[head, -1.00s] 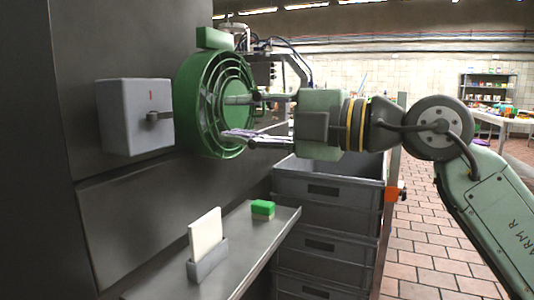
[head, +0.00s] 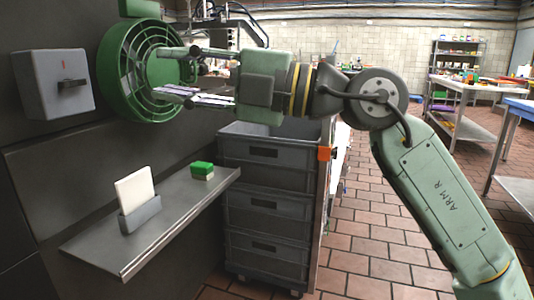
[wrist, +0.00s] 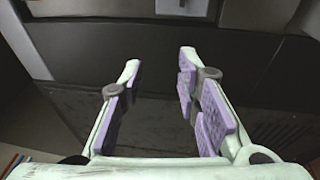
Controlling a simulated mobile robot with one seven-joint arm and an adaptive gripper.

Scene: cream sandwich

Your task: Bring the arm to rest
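My gripper (head: 168,73) is stretched out to the left in the head view, in front of the green round fan grille (head: 142,70). I cannot tell from this view how far it is from the grille. In the wrist view my gripper (wrist: 159,60) has its two purple-padded fingers spread apart with nothing between them. My arm (head: 440,200) reaches up from the lower right and bends at the elbow.
A grey switch box (head: 53,82) is on the dark wall. A metal shelf (head: 150,235) holds a white card in a grey holder (head: 139,216) and a green-topped sponge (head: 202,171). Stacked grey crates (head: 268,180) stand below the arm. Tiled floor (head: 360,250) is open to the right.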

